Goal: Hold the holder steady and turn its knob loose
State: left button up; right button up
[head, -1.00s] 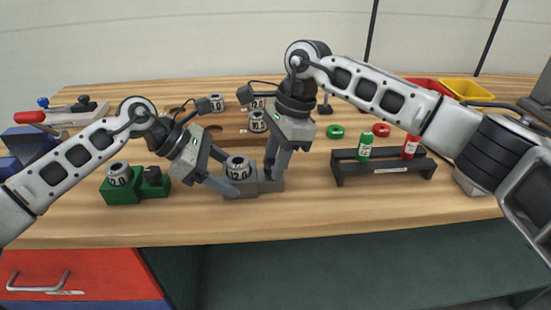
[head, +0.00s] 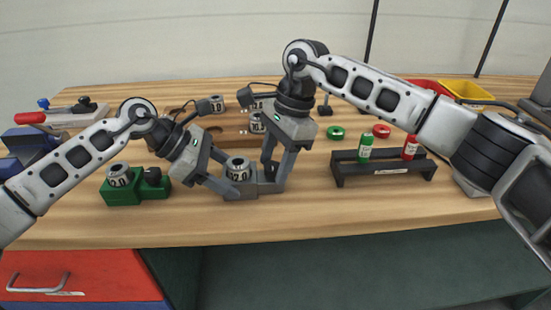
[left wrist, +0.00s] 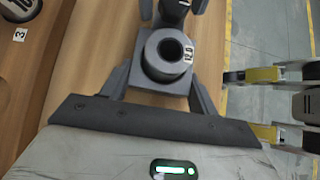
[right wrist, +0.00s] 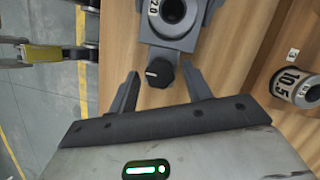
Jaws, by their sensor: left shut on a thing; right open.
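The grey holder (head: 240,192) stands on the bench with a ring marked 12.0 (head: 238,170) seated in it. It also shows in the left wrist view (left wrist: 155,84). My left gripper (head: 235,183) is shut on the holder's block, one finger on either side. The black knob (right wrist: 159,74) sticks out from the holder's end in the right wrist view; in the head view it is mostly hidden by fingers. My right gripper (right wrist: 160,72) is open, with its fingers on both sides of the knob and gaps visible between.
A green holder (head: 122,190) with another 12.0 ring stands to the left. A wooden rack (head: 228,133) with several rings is behind. A black stand (head: 385,173) with a green bottle and a red bottle is to the right. The bench front is clear.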

jog(key=shift+v, duration=2.5)
pick_arm(q)
jog(key=o, duration=1.6)
